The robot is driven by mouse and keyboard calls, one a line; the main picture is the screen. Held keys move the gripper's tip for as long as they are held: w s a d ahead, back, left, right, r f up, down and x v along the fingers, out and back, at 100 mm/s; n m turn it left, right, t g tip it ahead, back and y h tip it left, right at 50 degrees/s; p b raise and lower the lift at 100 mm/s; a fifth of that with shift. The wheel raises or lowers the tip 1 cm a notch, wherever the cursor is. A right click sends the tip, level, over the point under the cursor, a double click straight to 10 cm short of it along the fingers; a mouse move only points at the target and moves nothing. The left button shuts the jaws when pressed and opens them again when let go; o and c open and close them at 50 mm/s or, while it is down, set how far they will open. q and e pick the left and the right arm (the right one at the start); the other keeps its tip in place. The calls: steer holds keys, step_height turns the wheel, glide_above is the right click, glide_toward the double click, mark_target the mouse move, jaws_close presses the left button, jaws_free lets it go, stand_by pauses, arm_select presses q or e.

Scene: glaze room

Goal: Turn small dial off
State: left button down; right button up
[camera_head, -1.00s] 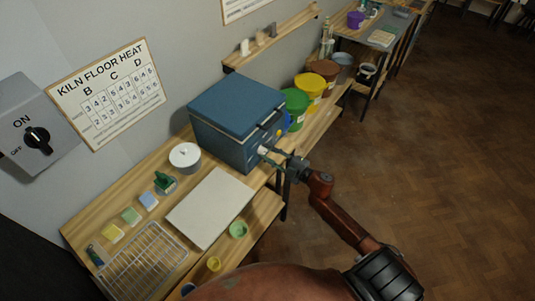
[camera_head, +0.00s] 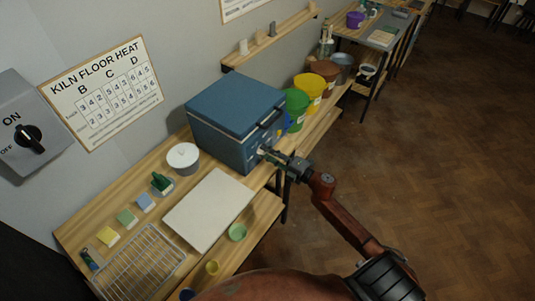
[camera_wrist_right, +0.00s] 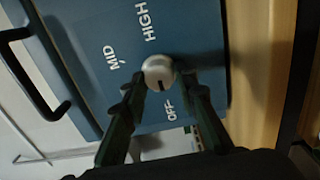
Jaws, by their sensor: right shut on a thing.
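The small dial (camera_wrist_right: 158,70) is a round, silvery knob on the front of the blue kiln box (camera_head: 235,105). In the right wrist view, the words MID, HIGH and OFF are printed around it. A dark mark on the knob's lower edge faces the OFF side. My right gripper (camera_head: 266,153) is at the kiln front, with its two dark green fingers on either side of the knob in the right wrist view (camera_wrist_right: 160,80). It is shut on the dial. In the head view, the gripper largely hides the dial. My left gripper is not in view.
A larger ON/OFF switch (camera_head: 30,138) is on the wall at left. A black handle (camera_wrist_right: 35,75) sits beside the dial. Open floor lies at right.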

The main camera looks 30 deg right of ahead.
steer(key=shift+w+a+r, duration=0.1)
steer(key=shift+r, duration=0.2)
steer(key=o, duration=1.1)
steer(key=shift+w+f, duration=0.1)
steer(key=shift+f, duration=0.1)
steer(key=shift+o, duration=0.2)
steer(key=shift+s+d+f, duration=0.15)
steer(key=shift+s+d, duration=0.1)
steer(key=shift+s, duration=0.25)
steer(key=v, duration=1.1)
steer(key=shift+a, duration=0.1)
